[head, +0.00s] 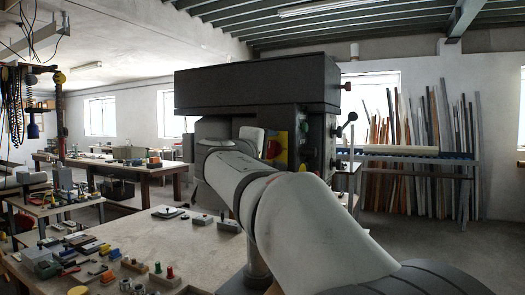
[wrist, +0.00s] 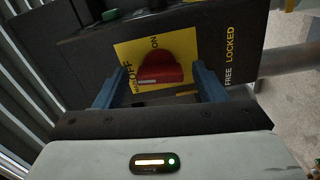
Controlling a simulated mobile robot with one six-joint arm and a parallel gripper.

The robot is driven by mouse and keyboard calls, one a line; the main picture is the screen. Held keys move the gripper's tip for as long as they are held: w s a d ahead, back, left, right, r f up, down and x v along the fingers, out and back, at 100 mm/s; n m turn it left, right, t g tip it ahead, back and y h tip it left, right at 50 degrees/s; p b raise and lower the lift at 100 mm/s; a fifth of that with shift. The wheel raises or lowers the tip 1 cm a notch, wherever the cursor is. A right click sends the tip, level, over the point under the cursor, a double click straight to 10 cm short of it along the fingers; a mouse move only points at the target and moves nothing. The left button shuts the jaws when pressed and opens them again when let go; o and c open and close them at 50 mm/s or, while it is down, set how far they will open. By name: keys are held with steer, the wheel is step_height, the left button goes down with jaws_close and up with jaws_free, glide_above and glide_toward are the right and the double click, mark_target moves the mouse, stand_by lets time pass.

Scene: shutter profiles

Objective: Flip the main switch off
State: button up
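The main switch is a red rotary knob (wrist: 160,69) on a yellow plate (wrist: 124,58) marked OFF and ON, fixed to a dark machine housing. In the wrist view the plate appears turned, with OFF at the left and ON above the knob. My gripper (wrist: 155,70) is open, its two blue fingers on the left and right of the knob, with gaps visible on both sides. I cannot tell how deep the fingertips reach. In the head view the knob (head: 272,149) shows beside my arm, which hides the gripper's fingers.
A green button (wrist: 110,14) and a FREE/LOCKED label (wrist: 230,55) are near the switch. The dark machine head (head: 255,85) has knobs and levers on its right side. A workbench (head: 150,232) with small parts is at the lower left. Long profiles (head: 430,150) stand in a rack at right.

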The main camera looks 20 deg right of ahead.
steer(key=c, duration=0.9)
steer(key=shift+n+b, duration=0.45)
steer(key=shift+n, duration=0.35)
steer(key=o, duration=1)
steer(key=b+v, duration=0.1)
steer(key=v, duration=0.6)
steer(key=shift+s+a, duration=0.25)
steer(key=shift+a, duration=0.1)
steer(key=shift+f, duration=0.1)
